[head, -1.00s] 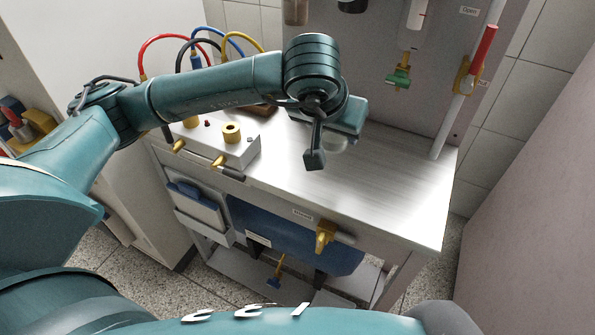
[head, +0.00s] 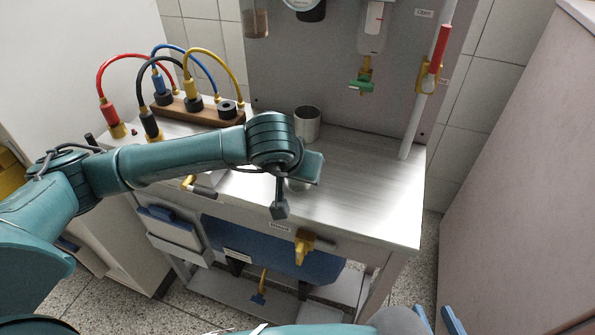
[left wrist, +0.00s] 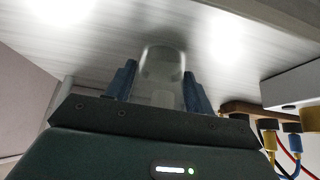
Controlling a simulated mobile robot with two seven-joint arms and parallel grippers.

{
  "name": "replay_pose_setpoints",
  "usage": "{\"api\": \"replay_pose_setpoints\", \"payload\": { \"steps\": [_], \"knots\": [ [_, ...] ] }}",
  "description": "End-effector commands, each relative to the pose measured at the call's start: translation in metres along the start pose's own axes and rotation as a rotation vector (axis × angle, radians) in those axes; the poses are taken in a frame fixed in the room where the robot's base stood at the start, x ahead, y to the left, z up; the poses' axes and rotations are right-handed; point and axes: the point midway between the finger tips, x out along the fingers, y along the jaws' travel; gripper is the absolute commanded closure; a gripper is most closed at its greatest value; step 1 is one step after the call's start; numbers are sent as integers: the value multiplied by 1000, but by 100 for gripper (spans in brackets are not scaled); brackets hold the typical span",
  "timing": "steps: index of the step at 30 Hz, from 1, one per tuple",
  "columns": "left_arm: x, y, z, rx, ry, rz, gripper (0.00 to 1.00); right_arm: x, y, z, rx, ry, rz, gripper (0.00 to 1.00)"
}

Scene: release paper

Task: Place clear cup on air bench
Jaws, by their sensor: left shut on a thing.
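The clear cup (left wrist: 162,66) sits between the two blue fingers of my left gripper (left wrist: 159,86) in the left wrist view, with its end toward the bench. In the head view only a pale bit of the cup (head: 298,186) shows beneath the gripper. My left gripper is shut on it, over the front middle of the air bench (head: 370,188), a brushed metal table. I cannot tell whether the cup touches the bench. My right gripper (head: 438,320) shows at the bottom edge of the head view, its blue fingers apart and empty, away from the bench.
A grey metal cup (head: 307,123) stands at the back of the bench. A wooden block (head: 185,113) with coloured hoses is at the back left. A pole with a red handle (head: 438,48) rises at the right. The bench's right part is clear.

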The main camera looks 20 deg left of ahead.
Motion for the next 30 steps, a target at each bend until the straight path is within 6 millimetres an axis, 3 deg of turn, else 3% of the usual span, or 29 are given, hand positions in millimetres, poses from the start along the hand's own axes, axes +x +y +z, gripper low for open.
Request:
{"api": "replay_pose_setpoints", "payload": {
  "steps": [7, 8, 15, 25, 30],
  "knots": [
    [4, 0, 3, 0, 0, 0, 72, 2, 2, 5, -4, 7, 2, 64],
    [2, 0, 2, 0, 0, 0, 45, 0, 1, 2, -5, 10, 3, 64],
    [2, 0, 1, 0, -1, 0, 25, -1, 2, 0, -4, 12, 4, 64],
    [-3, 0, -2, -1, 0, 0, 25, -3, 0, -3, -1, 0, 3, 64],
    [-29, 0, -2, 1, 5, 2, 25, -2, 0, 3, 2, -18, 1, 64]
  ]
}}
